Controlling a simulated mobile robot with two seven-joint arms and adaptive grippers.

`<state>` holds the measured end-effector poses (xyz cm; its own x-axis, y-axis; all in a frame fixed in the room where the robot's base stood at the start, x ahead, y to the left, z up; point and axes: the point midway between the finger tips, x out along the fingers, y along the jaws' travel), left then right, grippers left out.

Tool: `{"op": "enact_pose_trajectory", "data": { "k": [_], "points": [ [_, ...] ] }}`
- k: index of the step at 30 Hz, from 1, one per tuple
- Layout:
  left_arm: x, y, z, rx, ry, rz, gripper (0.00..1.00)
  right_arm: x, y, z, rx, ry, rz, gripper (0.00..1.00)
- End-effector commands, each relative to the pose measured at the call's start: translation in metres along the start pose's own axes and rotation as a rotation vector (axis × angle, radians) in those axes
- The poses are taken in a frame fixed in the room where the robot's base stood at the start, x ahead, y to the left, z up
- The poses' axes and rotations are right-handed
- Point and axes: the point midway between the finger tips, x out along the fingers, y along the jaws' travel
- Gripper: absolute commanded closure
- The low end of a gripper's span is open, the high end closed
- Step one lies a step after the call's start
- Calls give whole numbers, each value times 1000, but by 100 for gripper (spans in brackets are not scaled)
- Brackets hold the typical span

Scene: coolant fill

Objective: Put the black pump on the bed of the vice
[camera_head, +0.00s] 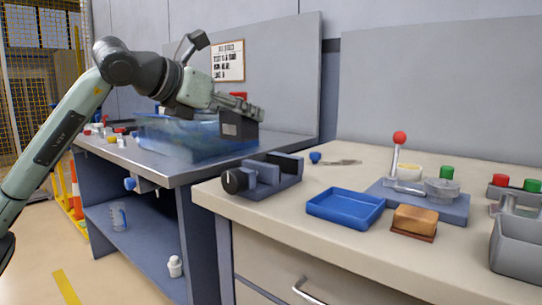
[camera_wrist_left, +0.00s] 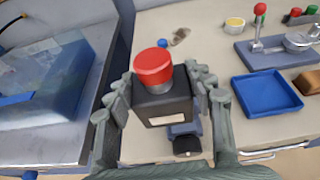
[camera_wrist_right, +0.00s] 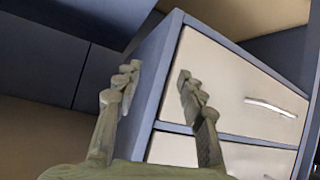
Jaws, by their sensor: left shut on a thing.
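The black pump (camera_wrist_left: 165,107), a dark box with a red cap and a pale label, is between the fingers of my left gripper (camera_wrist_left: 166,92), which is shut on it. In the head view the pump (camera_head: 238,127) hangs in the air above and slightly left of the vice. The grey-blue vice (camera_head: 266,182) with a black knob stands at the left end of the beige bench, its bed empty. In the left wrist view the vice (camera_wrist_left: 186,130) is partly hidden behind the pump. My right gripper (camera_wrist_right: 160,78) is open and empty, low in front of a drawer cabinet.
A blue tray (camera_head: 345,207), a brown-topped block (camera_head: 414,222) and a lever fixture (camera_head: 425,200) stand right of the vice. A small blue knob (camera_head: 315,157) lies behind it. A clear blue tank (camera_head: 180,140) stands on the left bench, with a gap between benches.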

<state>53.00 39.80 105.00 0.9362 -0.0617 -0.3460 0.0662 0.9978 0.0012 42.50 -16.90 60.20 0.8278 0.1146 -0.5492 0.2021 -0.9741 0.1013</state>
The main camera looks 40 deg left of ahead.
Motion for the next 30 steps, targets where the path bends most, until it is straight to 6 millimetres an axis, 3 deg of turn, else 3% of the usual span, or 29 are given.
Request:
{"op": "enact_pose_trajectory", "data": {
  "k": [9,18,25,30],
  "points": [
    [40,-8,-5,-1,-3,-2,84,-25,38,72,-4,-356,82,60],
    [72,-14,-11,-3,-4,-2,84,-66,66,127,13,-650,149,60],
    [96,-19,-20,-1,-3,-1,84,-65,70,144,20,-709,155,60],
    [105,-19,-45,0,1,-1,84,-72,70,139,19,-699,160,60]
  ]
}}
